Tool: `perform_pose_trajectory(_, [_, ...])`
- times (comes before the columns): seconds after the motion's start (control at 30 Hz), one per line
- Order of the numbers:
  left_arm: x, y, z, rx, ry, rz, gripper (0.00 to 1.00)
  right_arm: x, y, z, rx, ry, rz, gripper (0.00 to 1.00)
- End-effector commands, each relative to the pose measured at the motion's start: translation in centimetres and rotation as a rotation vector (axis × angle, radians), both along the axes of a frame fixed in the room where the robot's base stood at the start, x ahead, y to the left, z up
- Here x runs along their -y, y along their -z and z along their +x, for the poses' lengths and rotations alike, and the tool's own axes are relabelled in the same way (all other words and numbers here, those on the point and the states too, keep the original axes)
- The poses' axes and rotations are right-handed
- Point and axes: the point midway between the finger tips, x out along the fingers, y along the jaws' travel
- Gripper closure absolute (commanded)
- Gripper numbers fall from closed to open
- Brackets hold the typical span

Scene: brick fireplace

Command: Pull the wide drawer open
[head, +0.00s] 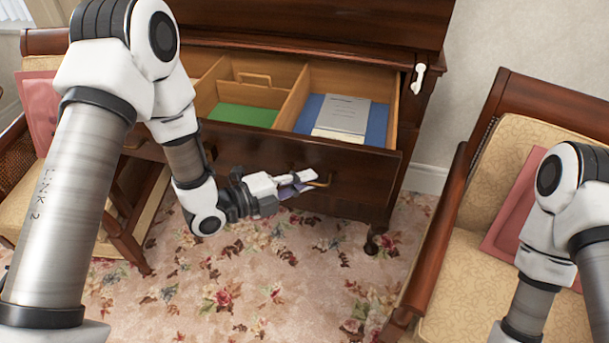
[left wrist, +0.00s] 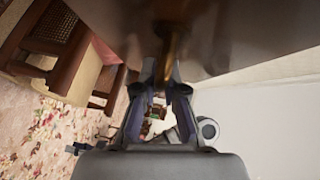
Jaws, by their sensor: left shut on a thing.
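The wide drawer (head: 355,178) of the dark wooden cabinet is pulled out, and its inside shows from above. My left gripper (head: 304,182) is at the drawer's front and shut on the brass handle (head: 321,184). In the left wrist view the handle (left wrist: 171,45) runs down between the fingertips (left wrist: 165,78), below the dark drawer front (left wrist: 225,30). The fingers hide part of the handle. My right arm shows at the right edge of the head view, but its gripper is out of view.
The drawer holds wooden dividers, a green-lined compartment (head: 242,115) and a grey book (head: 343,115) on blue lining. A white key-shaped object (head: 418,78) is at the cabinet's right side. A cushioned armchair (head: 470,262) stands right, another chair left. Flowered carpet (head: 255,280) lies clear in front.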

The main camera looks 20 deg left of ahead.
Motion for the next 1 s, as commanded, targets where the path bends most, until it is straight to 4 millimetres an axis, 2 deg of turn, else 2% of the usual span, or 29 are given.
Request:
perform_pose_trajectory(0.47, [0.1, 0.0, -0.4, 0.0, 0.005, 0.0, 1.0, 0.0, 0.1, 0.0, 0.0, 0.0, 0.0, 0.6])
perform_pose_trajectory(0.5, [0.1, 0.0, -0.4, 0.0, 0.005, 0.0, 0.76, 0.0, 0.1, 0.0, 0.0, 0.0, 0.0, 0.6])
perform_pose_trajectory(0.53, [0.1, 0.0, -0.4, 0.0, 0.004, 0.001, 0.65, 0.0, 0.1, 0.0, 0.0, 0.0, 0.0, 0.6])
perform_pose_trajectory(0.87, [-0.1, 0.0, -0.4, 0.0, 0.001, 0.0, 0.64, 0.0, 0.1, 0.0, 0.0, 0.0, 0.0, 0.6])
perform_pose_trajectory(1.0, [-1.1, -0.2, -1.1, -0.002, -0.003, -0.002, 0.64, 0.0, 0.1, 0.0, 0.0, 0.0, 0.0, 0.6])
